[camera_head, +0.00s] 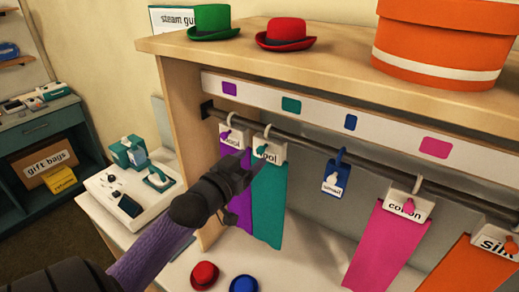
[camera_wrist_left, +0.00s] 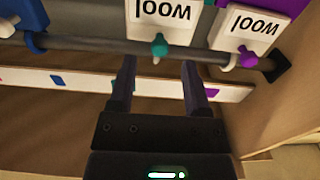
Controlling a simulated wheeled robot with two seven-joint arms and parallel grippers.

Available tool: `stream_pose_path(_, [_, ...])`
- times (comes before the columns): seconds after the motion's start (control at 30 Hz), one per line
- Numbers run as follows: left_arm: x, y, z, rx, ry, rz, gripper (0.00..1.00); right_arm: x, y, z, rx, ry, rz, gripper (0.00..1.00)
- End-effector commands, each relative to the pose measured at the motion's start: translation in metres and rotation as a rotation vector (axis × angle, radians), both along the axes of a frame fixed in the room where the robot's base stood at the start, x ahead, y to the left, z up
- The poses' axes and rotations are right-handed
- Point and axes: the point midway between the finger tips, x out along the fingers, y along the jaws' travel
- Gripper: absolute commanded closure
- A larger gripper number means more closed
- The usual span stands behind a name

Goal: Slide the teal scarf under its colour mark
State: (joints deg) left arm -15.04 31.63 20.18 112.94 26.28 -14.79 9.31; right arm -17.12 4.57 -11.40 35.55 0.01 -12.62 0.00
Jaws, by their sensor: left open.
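The teal scarf (camera_head: 268,205) hangs from the rail by a white hanger card reading "wool" (camera_head: 268,149) with a teal peg. Its peg also shows in the left wrist view (camera_wrist_left: 159,47). The teal colour mark (camera_head: 291,105) is on the white strip above the rail, to the right of the scarf's hook. My left gripper (camera_head: 247,161) is at the scarf's card; in the left wrist view its open fingers (camera_wrist_left: 159,64) point at the teal peg, one to each side, with nothing between them. My right gripper is out of view.
A purple scarf (camera_head: 240,208) hangs close on the left, partly behind my gripper. A blue tag (camera_head: 335,177), a pink scarf (camera_head: 378,240) and an orange scarf (camera_head: 477,266) hang to the right along the rail (camera_head: 305,143). Free rail lies between the teal card and blue tag.

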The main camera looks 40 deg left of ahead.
Motion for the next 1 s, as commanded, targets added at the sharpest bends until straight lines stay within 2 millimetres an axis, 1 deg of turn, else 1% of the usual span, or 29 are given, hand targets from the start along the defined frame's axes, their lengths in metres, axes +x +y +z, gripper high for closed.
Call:
stream_pose_path(0.03, [0.010, 0.001, 0.002, 0.001, -0.003, 0.001, 0.38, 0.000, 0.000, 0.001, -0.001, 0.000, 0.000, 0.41])
stream_pose_path(0.1, [0.021, 0.003, 0.001, 0.002, -0.002, 0.001, 0.38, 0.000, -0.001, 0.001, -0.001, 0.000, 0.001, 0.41])
stream_pose_path(0.2, [0.032, 0.004, 0.001, 0.002, -0.001, 0.000, 0.38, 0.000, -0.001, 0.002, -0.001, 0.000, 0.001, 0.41])
stream_pose_path(0.3, [0.037, 0.004, 0.000, 0.002, 0.000, 0.000, 0.38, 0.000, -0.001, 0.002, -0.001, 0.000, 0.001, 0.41])
stream_pose_path(0.53, [0.038, 0.004, 0.000, 0.002, 0.002, 0.000, 0.38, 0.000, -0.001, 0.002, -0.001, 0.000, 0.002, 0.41])
stream_pose_path(0.57, [0.038, 0.004, 0.000, 0.002, 0.002, 0.000, 0.42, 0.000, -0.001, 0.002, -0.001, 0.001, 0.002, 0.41])
stream_pose_path(0.6, [0.038, 0.004, 0.000, 0.002, 0.002, 0.000, 0.50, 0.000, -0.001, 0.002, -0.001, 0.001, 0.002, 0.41])
stream_pose_path(0.67, [0.038, 0.004, 0.000, 0.002, 0.002, 0.000, 0.63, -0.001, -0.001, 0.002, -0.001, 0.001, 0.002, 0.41])
stream_pose_path(0.7, [0.038, 0.004, 0.000, 0.002, 0.002, 0.000, 0.72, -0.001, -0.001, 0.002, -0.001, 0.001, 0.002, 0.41])
stream_pose_path(0.77, [0.038, 0.004, 0.000, 0.002, 0.002, 0.000, 0.84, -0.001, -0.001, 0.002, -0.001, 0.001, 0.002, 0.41])
stream_pose_path(0.8, [0.038, 0.004, 0.000, 0.002, 0.002, 0.000, 0.93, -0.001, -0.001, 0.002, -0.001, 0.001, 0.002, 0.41])
stream_pose_path(0.83, [0.038, 0.004, 0.000, 0.002, 0.002, 0.000, 0.99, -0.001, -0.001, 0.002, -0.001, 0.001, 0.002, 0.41])
stream_pose_path(1.0, [0.038, 0.004, 0.000, 0.002, 0.002, 0.000, 1.00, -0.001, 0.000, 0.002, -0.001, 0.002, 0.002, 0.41])
